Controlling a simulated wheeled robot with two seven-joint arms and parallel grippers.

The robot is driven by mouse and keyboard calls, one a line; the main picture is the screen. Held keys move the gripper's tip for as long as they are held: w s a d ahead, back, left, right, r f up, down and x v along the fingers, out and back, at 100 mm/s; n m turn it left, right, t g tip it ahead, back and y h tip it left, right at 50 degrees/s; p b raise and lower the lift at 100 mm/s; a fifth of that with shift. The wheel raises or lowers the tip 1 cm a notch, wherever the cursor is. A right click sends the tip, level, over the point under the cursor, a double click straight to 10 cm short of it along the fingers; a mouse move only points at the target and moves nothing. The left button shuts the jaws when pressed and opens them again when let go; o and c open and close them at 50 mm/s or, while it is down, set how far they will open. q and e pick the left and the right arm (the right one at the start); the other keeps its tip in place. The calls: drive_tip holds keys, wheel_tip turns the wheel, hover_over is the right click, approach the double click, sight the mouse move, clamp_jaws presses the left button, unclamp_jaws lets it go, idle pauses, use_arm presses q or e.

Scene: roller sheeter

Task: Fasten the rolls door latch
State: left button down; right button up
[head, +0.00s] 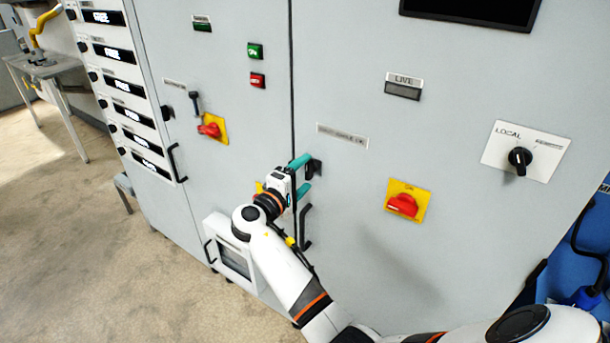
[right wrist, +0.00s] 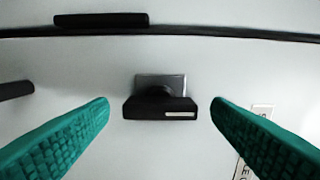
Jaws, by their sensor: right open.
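The rolls door latch is a small black handle (right wrist: 160,108) on a grey plate, on the pale cabinet front. In the right wrist view it lies crosswise, roughly parallel to the door seam, with a pale mark near its right end. In the head view the latch (head: 315,168) shows just right of the seam, partly hidden by my gripper. My right gripper (head: 302,175) is open, its teal fingers on either side of the latch. In the right wrist view the fingertips (right wrist: 160,102) are apart from it, with a gap on each side. My left gripper is not in view.
A dark seam (right wrist: 230,33) runs between the panels, with a black bar (right wrist: 100,20) beside it. A black door handle (head: 306,228) stands below the latch. A red rotary switch (head: 403,205) is to the right, and a LOCAL selector (head: 520,157) further right.

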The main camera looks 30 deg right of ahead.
drive_tip(key=b+v, duration=0.3)
drive_tip(key=v, duration=0.7)
drive_tip(key=shift+a, duration=0.35)
drive_tip(key=shift+s, duration=0.1)
